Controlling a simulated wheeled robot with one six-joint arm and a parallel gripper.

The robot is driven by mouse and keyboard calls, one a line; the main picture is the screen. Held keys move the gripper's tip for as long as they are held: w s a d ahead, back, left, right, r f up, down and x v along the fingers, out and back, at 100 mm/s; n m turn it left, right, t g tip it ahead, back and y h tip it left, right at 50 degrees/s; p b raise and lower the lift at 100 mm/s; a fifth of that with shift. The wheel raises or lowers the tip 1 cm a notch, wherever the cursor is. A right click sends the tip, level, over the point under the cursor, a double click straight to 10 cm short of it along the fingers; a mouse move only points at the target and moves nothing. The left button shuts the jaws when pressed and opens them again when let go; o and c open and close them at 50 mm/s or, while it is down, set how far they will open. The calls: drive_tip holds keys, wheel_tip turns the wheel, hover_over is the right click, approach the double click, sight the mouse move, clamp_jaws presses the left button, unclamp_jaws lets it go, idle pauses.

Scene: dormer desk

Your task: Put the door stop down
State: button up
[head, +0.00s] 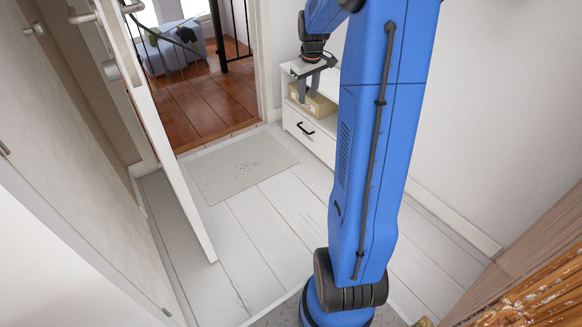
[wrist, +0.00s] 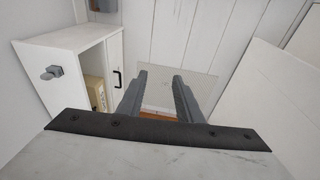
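My gripper (wrist: 159,78) is open in the wrist view, with its two grey fingers apart and nothing held between them. In the head view my gripper (head: 308,91) hangs in front of the white cabinet, fingers down. A small grey block-like item (wrist: 52,72) sits on the cabinet top in the wrist view, left of the fingers and apart from them. It may be the door stop; I cannot tell for sure. It does not show clearly in the head view.
The white cabinet (head: 322,141) has a black-handled drawer and an open shelf with a tan box (head: 322,103). A pale mat (head: 240,166) lies before the doorway. An open white door (head: 165,135) stands at left. The plank floor (head: 270,215) around the mat is clear.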

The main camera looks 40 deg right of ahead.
drive_tip(key=s+a+r, duration=0.3)
drive_tip(key=a, duration=0.3)
drive_tip(key=s+a+r, duration=0.3)
drive_tip(key=s+a, duration=0.1)
drive_tip(key=a, duration=0.2)
drive_tip(key=s+a+t, duration=0.1)
drive_tip(key=s+a, duration=0.8)
drive_tip(key=s, duration=0.3)
drive_tip(key=s+a+t+y, duration=0.1)
drive_tip(key=s+a, duration=0.8)
drive_tip(key=s, duration=0.4)
drive_tip(key=shift+f+t, duration=0.25)
drive_tip(key=shift+t, duration=0.15)
